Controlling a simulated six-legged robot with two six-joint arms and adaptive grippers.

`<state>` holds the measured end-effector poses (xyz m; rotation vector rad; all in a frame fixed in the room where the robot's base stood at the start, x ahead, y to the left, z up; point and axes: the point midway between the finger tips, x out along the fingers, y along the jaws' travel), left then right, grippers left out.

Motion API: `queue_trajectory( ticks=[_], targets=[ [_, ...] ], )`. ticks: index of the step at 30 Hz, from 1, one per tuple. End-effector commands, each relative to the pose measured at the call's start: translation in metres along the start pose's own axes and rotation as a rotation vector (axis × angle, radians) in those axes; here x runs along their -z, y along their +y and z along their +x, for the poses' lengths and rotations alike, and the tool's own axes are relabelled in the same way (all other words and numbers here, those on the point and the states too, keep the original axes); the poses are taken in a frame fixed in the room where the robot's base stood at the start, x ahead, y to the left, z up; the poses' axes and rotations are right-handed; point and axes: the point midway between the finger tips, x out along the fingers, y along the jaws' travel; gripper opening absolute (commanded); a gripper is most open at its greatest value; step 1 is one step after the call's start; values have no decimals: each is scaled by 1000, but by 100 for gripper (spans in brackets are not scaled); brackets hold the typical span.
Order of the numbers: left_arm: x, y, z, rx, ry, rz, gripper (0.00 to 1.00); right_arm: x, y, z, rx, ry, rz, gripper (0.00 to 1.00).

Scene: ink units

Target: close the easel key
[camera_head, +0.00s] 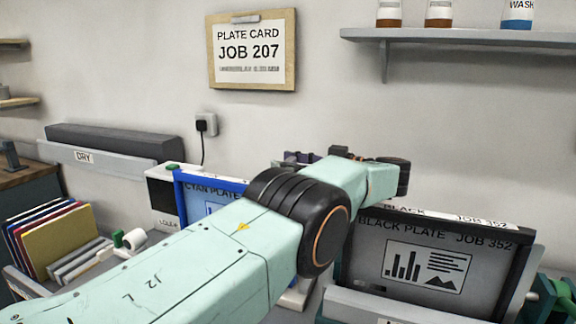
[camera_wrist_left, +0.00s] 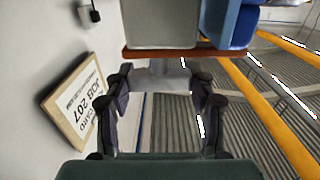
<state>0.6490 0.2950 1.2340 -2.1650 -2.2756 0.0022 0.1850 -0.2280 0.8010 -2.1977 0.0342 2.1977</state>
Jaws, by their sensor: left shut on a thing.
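My left arm reaches in from the lower left of the head view, and its gripper (camera_head: 303,157) shows only in small part behind the wrist. In the left wrist view the two dark fingers (camera_wrist_left: 162,92) stand either side of a pale grey piece (camera_wrist_left: 160,76) under a rust-red edge and are shut on it. I cannot tell whether this piece is the easel key. The blue-framed Cyan Plate (camera_head: 200,203) is partly hidden by my arm. The black-framed Black Plate (camera_head: 375,268) stands tilted at the right. My right gripper is not in view.
A white unit (camera_head: 160,194) stands left of the blue frame. Coloured folders (camera_head: 50,240) stand at the far left. A job card (camera_head: 250,50) hangs on the wall, and a shelf (camera_head: 460,36) with jars is at the upper right. The wall between them is clear.

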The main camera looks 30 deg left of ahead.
Motion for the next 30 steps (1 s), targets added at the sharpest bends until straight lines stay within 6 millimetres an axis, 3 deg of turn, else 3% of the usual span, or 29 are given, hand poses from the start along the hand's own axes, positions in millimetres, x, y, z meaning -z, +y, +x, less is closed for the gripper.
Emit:
queue_trajectory(
  ticks=[22,23,30],
  targets=[
    [3,-2,-2,22,4,-4,0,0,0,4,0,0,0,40],
    [3,-2,-2,22,4,-4,58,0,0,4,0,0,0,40],
    [2,-1,-2,22,3,-3,78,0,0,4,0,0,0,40]
  ],
)
